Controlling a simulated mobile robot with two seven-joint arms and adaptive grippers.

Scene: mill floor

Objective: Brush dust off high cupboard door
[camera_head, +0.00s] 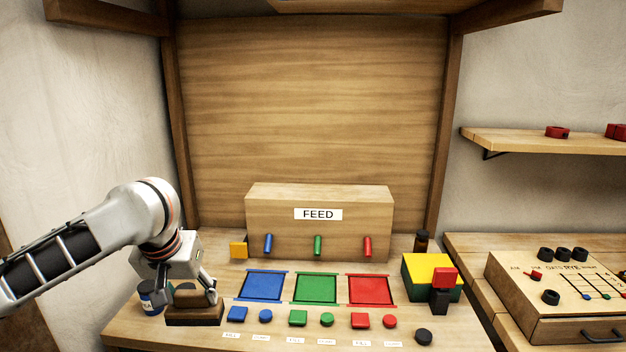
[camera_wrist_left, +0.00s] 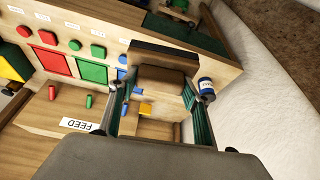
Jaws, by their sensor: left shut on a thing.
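My left gripper (camera_head: 191,291) is at the lower left of the worktop in the head view, pointing down. It is shut on a wooden brush (camera_head: 193,318) with a dark lower part, which is at the worktop surface; I cannot tell if it touches. In the left wrist view the brush (camera_wrist_left: 162,80) sits between the two fingers of the left gripper (camera_wrist_left: 160,90). A wooden overhead piece (camera_head: 370,5) is cut off at the top of the head view; I cannot tell whether it belongs to the cupboard, and no door face shows clearly. My right gripper is not in view.
A FEED box (camera_head: 318,200) stands at the back of the worktop, behind blue, green and red trays (camera_head: 316,288). A blue-and-white tin (camera_head: 150,298) stands beside the gripper. Coloured blocks (camera_head: 432,270) stand at right. Wooden posts (camera_head: 175,120) flank the panel.

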